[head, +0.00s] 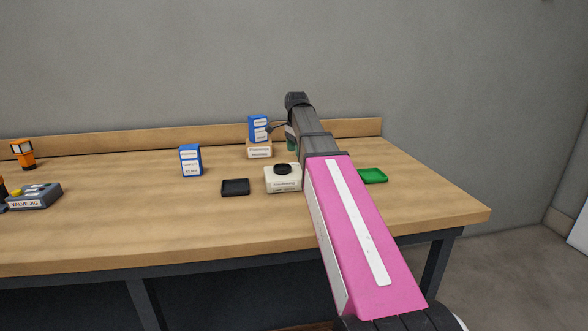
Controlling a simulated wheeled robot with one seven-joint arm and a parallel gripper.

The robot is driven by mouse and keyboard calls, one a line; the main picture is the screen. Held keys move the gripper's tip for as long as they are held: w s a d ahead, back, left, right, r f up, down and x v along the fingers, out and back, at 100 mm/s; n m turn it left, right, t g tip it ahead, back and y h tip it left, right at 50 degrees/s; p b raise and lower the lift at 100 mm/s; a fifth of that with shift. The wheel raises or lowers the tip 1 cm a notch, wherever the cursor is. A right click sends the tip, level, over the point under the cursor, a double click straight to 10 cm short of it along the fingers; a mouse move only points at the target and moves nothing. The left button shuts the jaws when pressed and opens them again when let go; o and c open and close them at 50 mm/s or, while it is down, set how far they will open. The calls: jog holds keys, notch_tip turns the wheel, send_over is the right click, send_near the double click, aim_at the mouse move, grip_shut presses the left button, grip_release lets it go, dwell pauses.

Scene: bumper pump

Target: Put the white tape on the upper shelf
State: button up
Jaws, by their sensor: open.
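I cannot make out a white tape or an upper shelf in the head view. My gripper (274,128) is at the far end of my arm, small and partly hidden by the arm. It points left near a blue and white box (258,127) and is open. Whether it touches that box I cannot tell. The blue and white box stands on a low white and brown box (259,149). A white box (282,183) with a round black piece (282,169) on top sits nearer, left of my arm.
The wooden workbench (110,220) has a raised back edge. On it are a black tray (235,187), another blue and white box (191,160), a green tray (373,175), a valve jig (35,196) and an orange lamp-like object (22,153). The left-middle and right front are clear.

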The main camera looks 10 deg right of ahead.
jog(key=shift+a+f, duration=0.2)
jog(key=shift+f, duration=2.75)
jog(key=c, duration=0.8)
jog(key=shift+o, duration=0.2)
jog(key=shift+r, duration=0.1)
